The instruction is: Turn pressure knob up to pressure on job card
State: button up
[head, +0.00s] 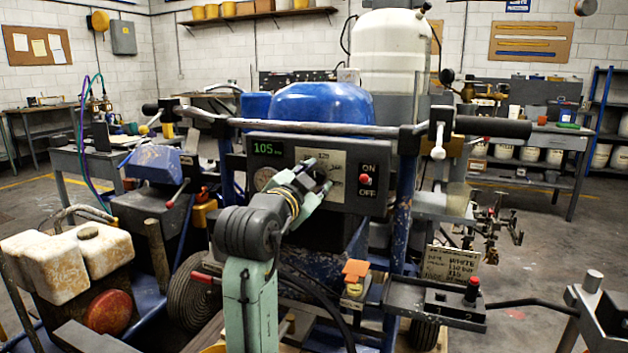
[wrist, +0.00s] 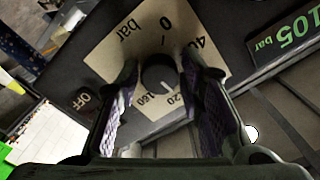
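The pressure knob (wrist: 158,78) is dark and round, on a beige dial plate marked 0, 40, 120, 160 and bar. Its pale mark faces near the 120. The display (head: 268,148) reads 105; the wrist view shows it as 105 bar (wrist: 286,37). The job card (head: 450,264) is a beige tag at lower right, and its middle line seems to read 110 bar. My gripper (head: 319,176) is at the control panel, its fingers apart. In the wrist view the gripper (wrist: 158,85) has one finger on each side of the knob; contact is not clear. In the head view the gripper hides the knob.
An ON/OFF switch (head: 366,180) with a red tip is just right of the dial plate. The handlebar (head: 330,129) runs above the panel.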

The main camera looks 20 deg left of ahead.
jog(key=shift+o, duration=1.2)
jog(key=s, duration=1.2)
jog(key=shift+a, duration=0.15)
